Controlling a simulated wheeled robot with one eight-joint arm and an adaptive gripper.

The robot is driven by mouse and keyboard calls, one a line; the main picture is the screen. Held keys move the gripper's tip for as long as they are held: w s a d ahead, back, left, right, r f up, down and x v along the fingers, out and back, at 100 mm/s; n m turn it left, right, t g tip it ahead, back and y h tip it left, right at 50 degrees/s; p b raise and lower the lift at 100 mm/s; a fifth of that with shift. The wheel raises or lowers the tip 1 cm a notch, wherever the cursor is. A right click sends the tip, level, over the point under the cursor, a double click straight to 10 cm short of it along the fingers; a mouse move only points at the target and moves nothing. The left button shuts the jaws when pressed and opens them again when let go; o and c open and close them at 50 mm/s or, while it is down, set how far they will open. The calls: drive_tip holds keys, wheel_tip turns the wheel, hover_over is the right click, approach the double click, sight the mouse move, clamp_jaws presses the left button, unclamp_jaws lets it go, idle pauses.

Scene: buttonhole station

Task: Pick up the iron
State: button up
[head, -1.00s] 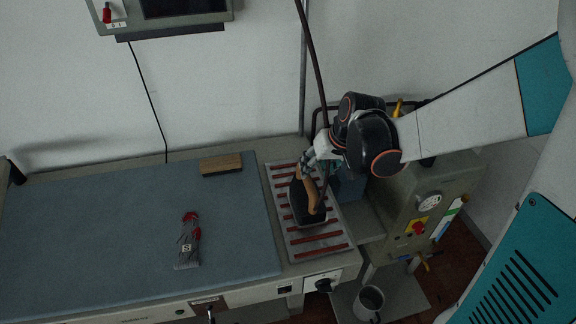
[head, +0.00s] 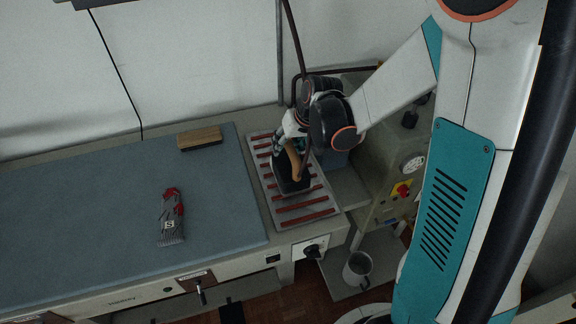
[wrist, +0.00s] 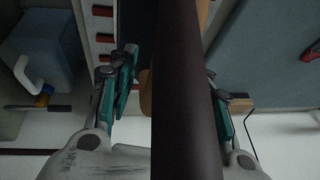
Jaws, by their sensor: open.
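The iron (head: 288,184) has a dark body and a tan wooden handle (head: 293,160). It sits on a metal rest with red strips (head: 305,210) at the right end of the table. My gripper (head: 284,147) is at the handle's far end, open. In the wrist view my gripper's (wrist: 172,75) two teal-sided fingers stand apart. A thick dark hose (wrist: 186,100) crosses between them in that view and hides most of the handle (wrist: 146,92). I cannot tell whether the fingers touch the handle.
A control box with a gauge and red knob (head: 385,175) stands right of the rest. A mug (head: 357,268) is on the shelf below. A dark hose rises behind my gripper.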

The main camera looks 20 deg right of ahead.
clamp_jaws()
drive_tip(key=shift+r, duration=0.2)
